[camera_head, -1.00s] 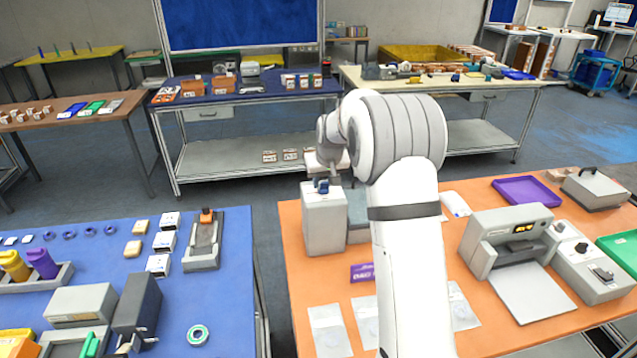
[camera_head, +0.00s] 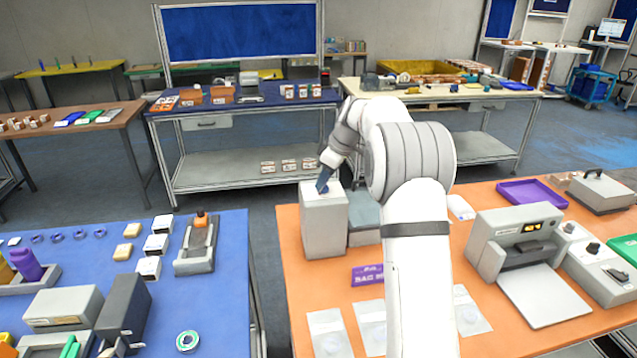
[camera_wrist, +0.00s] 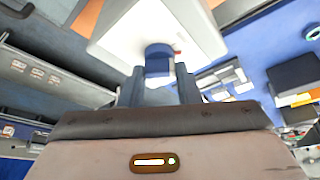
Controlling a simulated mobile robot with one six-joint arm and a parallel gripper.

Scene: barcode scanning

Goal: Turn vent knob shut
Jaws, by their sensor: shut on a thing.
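The vent knob (camera_wrist: 158,62) is a small blue knob on the top face of a pale grey box (camera_head: 324,226). The box stands at the far left of the orange table. In the wrist view the box's pale top (camera_wrist: 118,32) fills the upper middle, and a small red mark shows beside the knob. My gripper (camera_wrist: 160,85) is shut on the knob, one dark finger on each side of it. In the head view my gripper (camera_head: 323,184) reaches the box top from above, tilted, and hides most of the knob.
The orange table (camera_head: 411,327) also holds a grey device with a lit display (camera_head: 514,240), a purple tray (camera_head: 531,193), a purple packet (camera_head: 367,274) and several clear pouches. A blue table (camera_head: 221,310) stands to the left, across a gap.

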